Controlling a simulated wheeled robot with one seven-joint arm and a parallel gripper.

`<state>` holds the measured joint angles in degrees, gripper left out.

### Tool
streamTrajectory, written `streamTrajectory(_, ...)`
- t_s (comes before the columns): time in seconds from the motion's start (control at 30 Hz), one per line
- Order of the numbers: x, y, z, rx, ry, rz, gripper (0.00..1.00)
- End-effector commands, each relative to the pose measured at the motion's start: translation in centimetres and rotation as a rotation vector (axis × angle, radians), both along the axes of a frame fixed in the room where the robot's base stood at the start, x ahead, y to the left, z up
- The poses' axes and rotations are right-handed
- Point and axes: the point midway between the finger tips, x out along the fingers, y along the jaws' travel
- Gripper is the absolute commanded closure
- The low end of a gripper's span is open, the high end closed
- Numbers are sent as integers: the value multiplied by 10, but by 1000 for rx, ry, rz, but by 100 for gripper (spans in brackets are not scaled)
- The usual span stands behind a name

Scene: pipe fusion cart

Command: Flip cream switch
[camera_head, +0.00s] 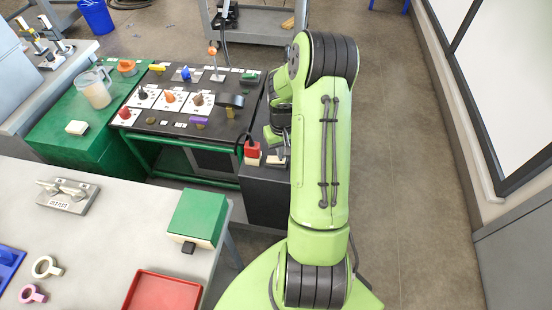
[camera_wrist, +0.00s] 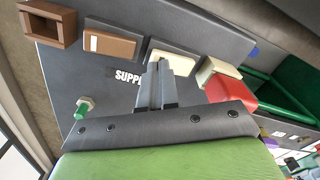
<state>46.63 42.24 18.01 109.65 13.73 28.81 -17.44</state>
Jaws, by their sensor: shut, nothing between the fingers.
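My gripper (camera_wrist: 155,80) is shut, with its two grey fingers together and nothing between them. In the wrist view, a cream switch (camera_wrist: 178,59) in a dark frame sits on the dark panel just beyond the fingertips. The fingers overlap part of it, and I cannot tell whether they touch it. The label "SUPP..." beside it is partly covered by the fingers. In the head view, my arm hides most of the gripper and much of this panel.
A brown rocker with a pale face (camera_wrist: 110,43), an open brown box (camera_wrist: 48,25) and a green-tipped knob (camera_wrist: 83,107) share the panel. A red block (camera_head: 252,149) stands close by. The black-topped cart (camera_head: 165,127) holds several knobs and levers. Floor at right (camera_head: 400,170) is clear.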

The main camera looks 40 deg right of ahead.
Motion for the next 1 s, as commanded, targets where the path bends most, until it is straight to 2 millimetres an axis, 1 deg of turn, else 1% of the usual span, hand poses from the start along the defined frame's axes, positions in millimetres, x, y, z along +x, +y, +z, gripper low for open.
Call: streamTrajectory(1.0,0,0,-16,0,0,0,100)
